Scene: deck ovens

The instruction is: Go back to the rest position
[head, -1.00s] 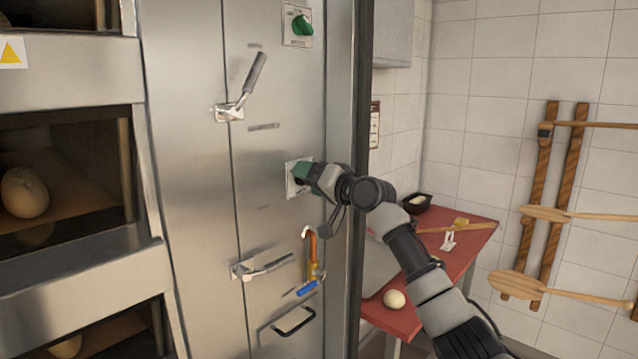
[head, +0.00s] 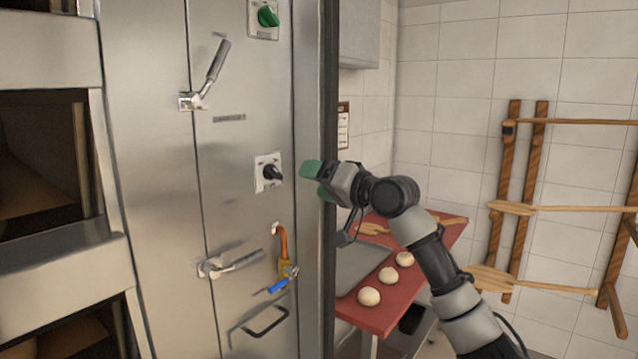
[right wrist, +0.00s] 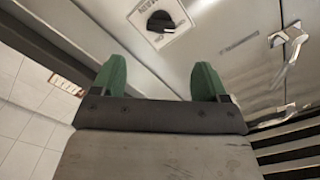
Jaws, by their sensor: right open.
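My right gripper (head: 314,180) is open and empty in the head view, with green fingertips. It stands in front of the oven's right edge, to the right of a black rotary knob (head: 271,172) on a pale plate, and apart from it. In the right wrist view the two green fingers (right wrist: 157,82) are spread with nothing between them. The black knob (right wrist: 160,21) shows beyond them at the top. My left gripper is in neither view.
The steel oven front (head: 160,190) carries two lever handles (head: 216,62) (head: 235,264), a green knob (head: 268,15) and a blue-handled valve (head: 283,282). A red table (head: 385,313) with dough balls (head: 369,296) stands right, below my arm. Wooden peels (head: 545,208) hang on the tiled wall.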

